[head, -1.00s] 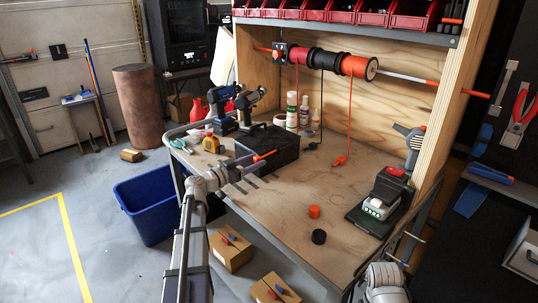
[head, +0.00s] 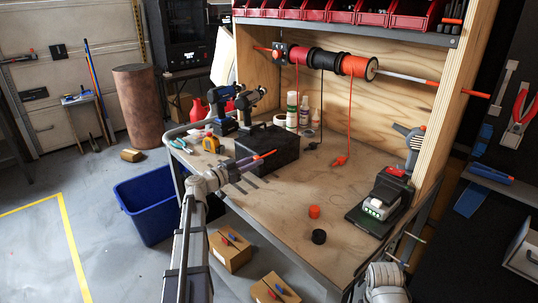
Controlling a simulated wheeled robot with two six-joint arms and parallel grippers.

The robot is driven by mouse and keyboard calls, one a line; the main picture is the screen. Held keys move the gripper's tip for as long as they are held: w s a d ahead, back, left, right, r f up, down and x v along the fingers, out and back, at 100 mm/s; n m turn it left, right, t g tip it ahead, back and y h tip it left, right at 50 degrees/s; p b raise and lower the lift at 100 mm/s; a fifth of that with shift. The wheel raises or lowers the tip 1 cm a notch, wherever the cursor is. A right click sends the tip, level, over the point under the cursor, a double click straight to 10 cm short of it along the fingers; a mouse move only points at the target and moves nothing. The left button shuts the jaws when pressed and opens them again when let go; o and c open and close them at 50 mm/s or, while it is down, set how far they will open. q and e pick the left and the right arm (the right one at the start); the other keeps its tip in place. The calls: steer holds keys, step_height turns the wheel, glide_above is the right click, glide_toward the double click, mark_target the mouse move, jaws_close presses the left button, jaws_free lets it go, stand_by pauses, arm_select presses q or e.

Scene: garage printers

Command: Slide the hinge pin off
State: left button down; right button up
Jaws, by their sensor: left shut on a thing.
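A thin orange pin (head: 264,155), which looks like the hinge pin, lies along the near upper edge of the black case (head: 283,147) on the workbench. My left gripper (head: 246,162) reaches in from the lower left and is shut on the pin, whose orange end sticks out to the right past the fingers. The fingers hide the rest of it, and I cannot tell how much of it sits in the case. Of my right arm, only a link shows at the bottom right; its gripper is not in view.
Two drills stand behind the case, with a yellow tape measure (head: 210,144) to its left. Spools (head: 354,66) hang on a rod above.

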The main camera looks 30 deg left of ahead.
arm_select(q)
steer(key=shift+s, duration=0.1)
steer(key=v, duration=1)
steer(key=shift+s+a, duration=0.2)
steer(key=shift+s, duration=0.15)
stand_by(1.6)
stand_by(0.4)
